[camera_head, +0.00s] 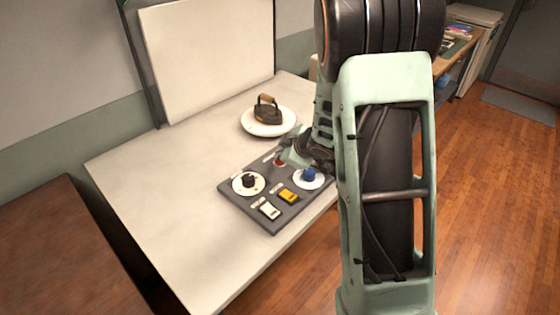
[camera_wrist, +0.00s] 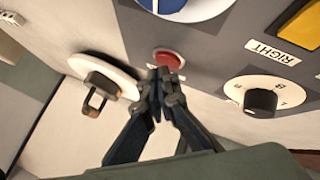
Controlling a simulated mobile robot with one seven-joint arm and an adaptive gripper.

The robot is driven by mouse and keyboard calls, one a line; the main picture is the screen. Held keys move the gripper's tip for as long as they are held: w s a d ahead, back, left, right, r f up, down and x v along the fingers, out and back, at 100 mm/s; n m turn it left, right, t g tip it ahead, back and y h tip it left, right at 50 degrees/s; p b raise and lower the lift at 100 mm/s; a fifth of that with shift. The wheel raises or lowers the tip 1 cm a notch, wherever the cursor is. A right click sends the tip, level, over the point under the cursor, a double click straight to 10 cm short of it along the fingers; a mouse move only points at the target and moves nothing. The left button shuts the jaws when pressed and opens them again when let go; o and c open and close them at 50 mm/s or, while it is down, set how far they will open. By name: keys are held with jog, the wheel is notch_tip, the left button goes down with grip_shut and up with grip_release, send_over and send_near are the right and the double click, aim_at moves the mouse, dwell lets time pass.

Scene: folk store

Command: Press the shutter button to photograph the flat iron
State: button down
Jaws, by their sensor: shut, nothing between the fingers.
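The flat iron (camera_head: 267,110), dark with a brown handle, stands on a round white plate (camera_head: 257,129) at the back of the table. In the wrist view the iron (camera_wrist: 96,92) is left of my fingers. The grey control panel (camera_head: 232,192) lies nearer the front. Its red button (camera_head: 280,161) is at the panel's far edge, and the red button (camera_wrist: 168,60) also shows in the wrist view. My gripper (camera_head: 290,158) is shut and empty, with its fingertips (camera_wrist: 158,80) right by the button. I cannot tell whether they touch it.
The panel also carries a black knob (camera_head: 249,181), a blue knob (camera_head: 309,174), a yellow switch (camera_head: 289,195) and a white switch (camera_head: 269,209). A white backdrop board (camera_head: 207,55) stands behind the plate. The table's left part (camera_head: 150,180) is clear.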

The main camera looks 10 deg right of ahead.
jog(key=shift+f+b, duration=0.35)
jog(key=shift+f, duration=0.1)
dwell(0.3)
dwell(0.3)
jog(key=shift+r+p, duration=0.9)
notch_tip(320, 180, up, 5)
jog(key=p, duration=0.5)
jog(key=shift+r, duration=0.1)
dwell(0.4)
